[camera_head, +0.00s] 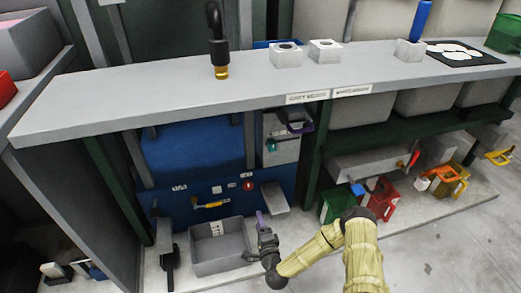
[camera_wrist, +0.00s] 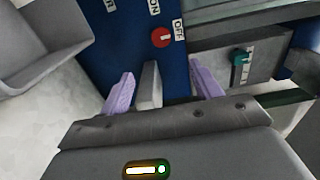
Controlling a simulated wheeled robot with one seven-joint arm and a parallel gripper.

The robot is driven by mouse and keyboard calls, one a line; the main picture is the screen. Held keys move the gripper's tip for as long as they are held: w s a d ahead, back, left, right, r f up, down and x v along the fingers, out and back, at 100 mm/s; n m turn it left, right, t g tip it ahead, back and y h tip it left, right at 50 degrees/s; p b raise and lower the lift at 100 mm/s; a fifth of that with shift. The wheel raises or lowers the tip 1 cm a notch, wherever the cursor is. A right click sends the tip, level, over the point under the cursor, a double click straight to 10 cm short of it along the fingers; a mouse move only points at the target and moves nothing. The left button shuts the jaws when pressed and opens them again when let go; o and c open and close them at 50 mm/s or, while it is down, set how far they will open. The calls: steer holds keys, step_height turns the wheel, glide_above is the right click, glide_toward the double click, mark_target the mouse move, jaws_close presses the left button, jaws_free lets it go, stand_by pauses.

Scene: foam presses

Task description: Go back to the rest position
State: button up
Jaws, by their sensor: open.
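My gripper (camera_wrist: 164,92) is open in the wrist view, its two purple fingers apart. A grey-white bar-like piece (camera_wrist: 149,85) shows between the fingers; I cannot tell whether it is part of the gripper or behind it. In the head view my gripper (camera_head: 263,222) is low in front of the blue machine, just right of the grey bin. The arm reaches in from the bottom right. The blue panel (camera_wrist: 135,45) with a red knob (camera_wrist: 161,37) and ON and OFF labels lies beyond the fingers.
A grey bin (camera_head: 219,267) stands left of my gripper. The grey bench (camera_head: 150,95) overhangs the blue machine (camera_head: 185,150). Green (camera_head: 333,205) and red (camera_head: 383,200) containers stand to the right. A green switch (camera_wrist: 239,57) sits right of the panel.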

steer(key=s+d+r+n+g+p, duration=0.1)
steer(key=d+r+n+g+p, duration=0.2)
steer(key=r+n+g, duration=0.35)
steer(key=s+d+r+n+g+p, duration=0.1)
steer(key=d+r+n+g+p, duration=0.25)
steer(key=r+n, duration=0.65)
steer(key=s+d+r+m+g+h+p, duration=0.1)
steer(key=s+d+r+g+h, duration=0.15)
steer(key=s+r, duration=0.45)
steer(key=s+d+r+g+h+p, duration=0.1)
steer(key=s+d+r, duration=0.4)
steer(key=r, duration=0.4)
steer(key=s+d+r+m+g+h+p, duration=0.1)
steer(key=s+d+r+h+p, duration=0.1)
steer(key=s+r, duration=0.5)
step_height(320, 180, up, 38)
steer(key=p, duration=3.7)
steer(key=shift+f, duration=0.15)
steer(key=shift+w+n+y, duration=0.1)
steer(key=shift+n+y, duration=0.15)
